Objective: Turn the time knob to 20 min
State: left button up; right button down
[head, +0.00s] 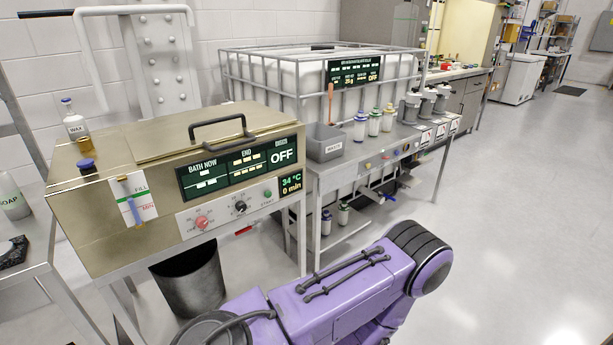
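The brass-coloured bath unit (120,235) stands at the left on a metal frame, its lid closed. Its front panel has a red knob (202,222), a black knob (240,207) and a green start button (267,194). The small print around the knobs is too fine to read surely, so I cannot tell for certain which is the time knob; the black one is in the middle. The small display (291,184) reads 34 °C and 0 min, and the larger display (236,169) shows OFF. Neither gripper is in view, and nothing touches the knobs.
My purple arm crosses the bottom, in front of the units. A steel side table (340,178) with a grey bin (325,145) and several bottles stands right of the bath. A dark bucket (190,285) is under the bath. The floor at right is clear.

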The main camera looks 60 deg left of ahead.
aim_at(240, 206)
jog(key=z, duration=0.25)
jog(key=k, duration=0.7)
jog(key=u, duration=1.4)
